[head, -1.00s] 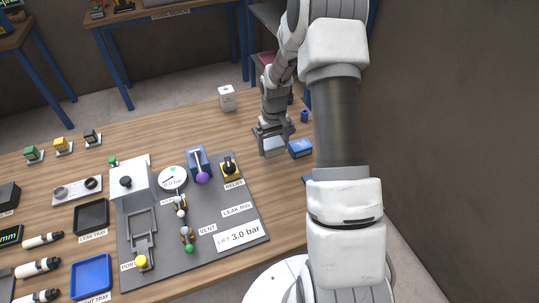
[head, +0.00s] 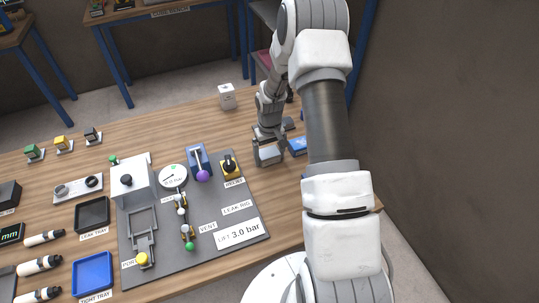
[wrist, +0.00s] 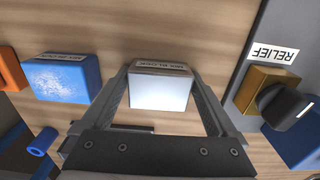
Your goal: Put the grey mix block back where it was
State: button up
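The grey mix block (wrist: 160,92) shows in the wrist view as a pale block with a dark-lettered label along its far edge. It lies between the two fingers of my gripper (wrist: 160,82), which appear shut on its left and right sides. In the head view my gripper (head: 268,152) points down over the wooden table, just right of the leak rig panel, with the pale block at its fingers. I cannot tell exactly how far the block is above the table. The place it came from is not clearly identifiable.
A labelled blue block (wrist: 62,78) lies left of my gripper in the wrist view, with an orange block (wrist: 10,70) beyond it and a blue cylinder (wrist: 42,142) nearer. The relief valve (wrist: 285,102) stands close on the right. A white box (head: 227,97) stands near the table's back edge.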

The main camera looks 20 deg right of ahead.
notch_tip(320, 180, up, 12)
notch_tip(320, 180, up, 17)
jog(key=t, duration=0.2)
send_over(269, 154)
jog(key=s+a, duration=0.5)
jog(key=s, duration=0.3)
jog(key=s+a+r+t, duration=0.1)
jog(key=s+a+r, duration=0.1)
jog(key=s, duration=0.6)
jog(key=s+a+r+t, duration=0.2)
jog(key=s+r, duration=0.3)
jog(key=s, duration=0.4)
jog(key=shift+s+a+t+b, duration=0.3)
jog(key=shift+a+b, duration=0.15)
jog(key=shift+a, duration=0.15)
jog(key=shift+r, duration=0.1)
